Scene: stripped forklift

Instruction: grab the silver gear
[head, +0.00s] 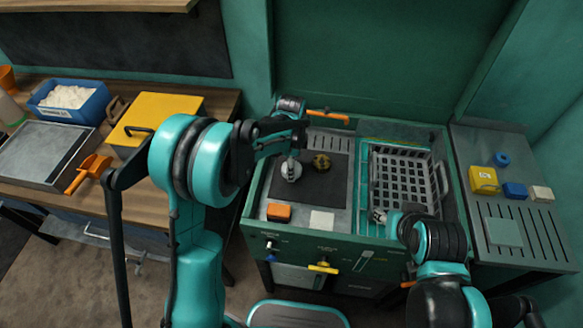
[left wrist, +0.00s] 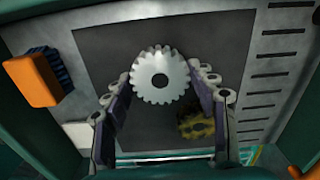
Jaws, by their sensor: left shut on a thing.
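The silver gear (head: 291,171) is a toothed disc with a round centre hole. It also shows in the left wrist view (left wrist: 160,62), over the dark mat (left wrist: 100,45). My left gripper (head: 290,158) comes down on it from above. In the left wrist view its fingertips (left wrist: 160,75) touch the gear's opposite sides and are shut on it. I cannot tell whether the gear is clear of the mat. My right gripper (head: 378,215) is by the front left of the grey basket; its fingers are too small to read.
A dark yellow gear (head: 321,162) lies on the mat, close to the silver gear; it is partly behind a finger in the left wrist view (left wrist: 195,124). The grey basket (head: 407,184) is right.

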